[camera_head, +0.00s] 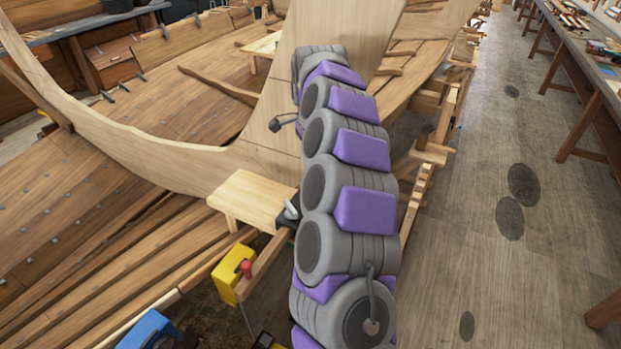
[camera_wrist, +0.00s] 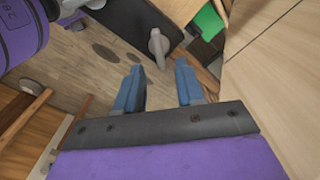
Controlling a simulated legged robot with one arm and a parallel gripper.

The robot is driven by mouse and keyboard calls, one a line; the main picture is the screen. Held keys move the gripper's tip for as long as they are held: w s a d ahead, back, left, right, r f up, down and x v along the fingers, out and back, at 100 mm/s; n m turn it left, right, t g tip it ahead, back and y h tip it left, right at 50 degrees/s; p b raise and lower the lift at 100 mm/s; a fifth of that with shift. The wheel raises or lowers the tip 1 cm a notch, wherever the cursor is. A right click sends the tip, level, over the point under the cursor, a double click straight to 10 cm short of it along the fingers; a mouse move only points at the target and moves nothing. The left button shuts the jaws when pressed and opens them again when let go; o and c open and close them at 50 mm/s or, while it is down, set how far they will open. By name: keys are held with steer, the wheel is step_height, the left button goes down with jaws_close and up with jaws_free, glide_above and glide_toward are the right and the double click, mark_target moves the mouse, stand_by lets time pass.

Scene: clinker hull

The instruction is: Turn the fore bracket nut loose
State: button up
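In the wrist view my gripper (camera_wrist: 158,72) has its two blue fingers spread apart with nothing between them. Just beyond the fingertips, a grey lever-shaped nut (camera_wrist: 157,47) stands on a dark plate (camera_wrist: 130,22). It appears apart from both fingers. In the head view a similar grey piece (camera_head: 290,211) sits on a dark bracket beside a pale wooden board, partly hidden by my arm. I cannot tell for sure that both views show the same nut. My gripper's fingers cannot be made out in the head view.
The planked hull (camera_head: 120,215) fills the left. A pale board (camera_head: 252,199) and a yellow block (camera_head: 232,273) lie close left of my arm. A blue item (camera_head: 150,330) is at the lower left. Open floor (camera_head: 480,260) lies right, before a workbench (camera_head: 585,55).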

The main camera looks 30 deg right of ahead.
step_height(320, 180, down, 6)
steer(key=shift+f, duration=0.1)
stand_by(0.4)
jaws_close()
